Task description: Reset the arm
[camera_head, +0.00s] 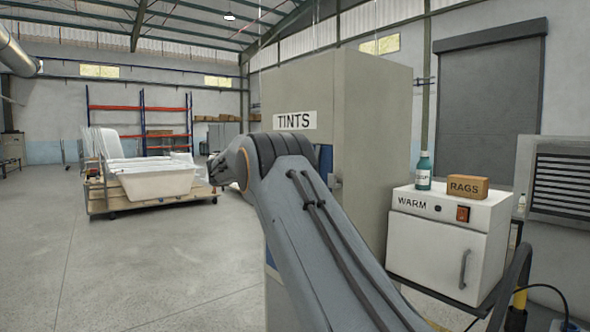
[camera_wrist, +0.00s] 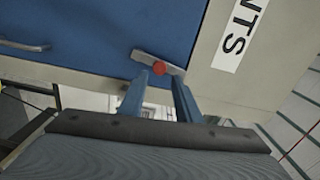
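My arm reaches up from the bottom of the head view and bends in front of a tall grey cabinet (camera_head: 360,130) labelled TINTS. My gripper itself cannot be made out there. In the wrist view my gripper (camera_wrist: 160,82) shows two blue fingers standing apart, with nothing seen held between them. A grey metal bar (camera_wrist: 143,57) with a red round knob (camera_wrist: 159,69) appears at or just beyond the fingertips. Whether the fingers touch it I cannot tell. Behind it is a blue panel (camera_wrist: 100,25) beside the TINTS label (camera_wrist: 241,30).
A white WARM cabinet (camera_head: 450,250) stands at right, bearing a green bottle (camera_head: 424,172) and a RAGS box (camera_head: 467,187). A wooden cart (camera_head: 110,202) with white tub shells (camera_head: 155,178) stands at left. The floor at lower left is clear.

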